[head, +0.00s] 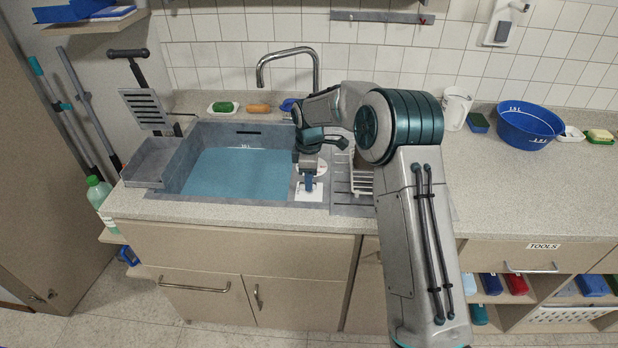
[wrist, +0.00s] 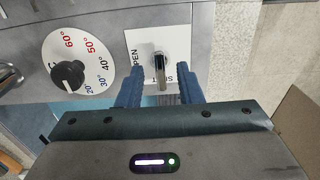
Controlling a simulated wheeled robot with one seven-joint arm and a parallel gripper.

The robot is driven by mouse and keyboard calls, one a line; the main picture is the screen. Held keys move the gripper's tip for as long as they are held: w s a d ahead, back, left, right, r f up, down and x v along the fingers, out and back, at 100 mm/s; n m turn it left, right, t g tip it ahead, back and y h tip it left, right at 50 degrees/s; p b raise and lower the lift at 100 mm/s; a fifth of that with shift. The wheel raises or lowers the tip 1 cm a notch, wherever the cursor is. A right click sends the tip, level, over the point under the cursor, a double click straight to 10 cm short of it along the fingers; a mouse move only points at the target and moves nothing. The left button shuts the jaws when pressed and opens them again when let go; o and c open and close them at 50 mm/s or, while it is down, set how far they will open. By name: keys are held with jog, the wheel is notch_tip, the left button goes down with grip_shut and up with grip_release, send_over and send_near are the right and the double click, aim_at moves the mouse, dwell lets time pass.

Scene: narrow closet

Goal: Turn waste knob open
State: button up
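The waste knob (wrist: 159,71) is a grey metal lever on a white plate (wrist: 137,40) lettered OPEN on the left and SHUT at the bottom. The lever points down in the wrist view, towards SHUT. My gripper (wrist: 160,84) has its two blue fingers apart, one on each side of the lever, with visible gaps. In the head view, my gripper (head: 309,184) points down over the white plate (head: 312,196) at the sink's front right corner. There it hides the knob. The sink (head: 240,172) holds blue water.
A white temperature dial (wrist: 52,47) with a black knob (wrist: 68,75) is beside the plate. A tap (head: 290,53) arches behind the sink, and a drying rack (head: 361,181) stands to its right. A blue basin (head: 530,125) stands farther right; the counter's front right is clear.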

jog(key=shift+f, duration=0.6)
grip_shut()
